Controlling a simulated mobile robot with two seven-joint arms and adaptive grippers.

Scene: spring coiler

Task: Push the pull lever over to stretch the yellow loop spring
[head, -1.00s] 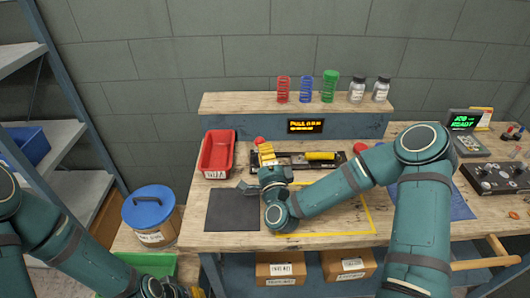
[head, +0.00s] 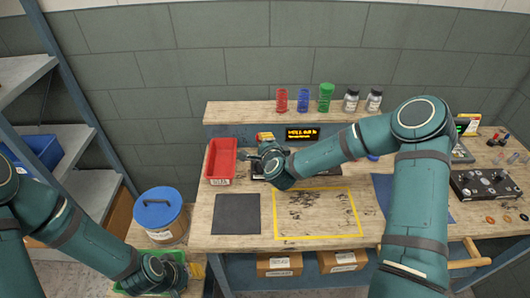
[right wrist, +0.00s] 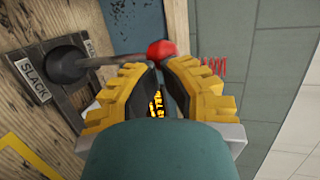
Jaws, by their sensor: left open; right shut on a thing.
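In the right wrist view, the pull lever's red knob (right wrist: 162,49) sits at the tips of my right gripper (right wrist: 165,66). Its thin rod runs left to a black boot (right wrist: 66,62) on a plate marked SLACK. The yellow fingers are closed together at the knob. In the head view my right gripper (head: 265,137) is at the back of the bench, left of the lit display (head: 302,133). My right forearm hides most of the coiler, and I cannot see the yellow loop spring. My left gripper (head: 192,271) is low at the left, open and partly hidden, away from the coiler.
A red bin (head: 221,160) stands left of the coiler. Red, blue and green springs (head: 326,97) stand on the back shelf (head: 240,112). A blue-lidded bucket (head: 160,207) is at the left.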

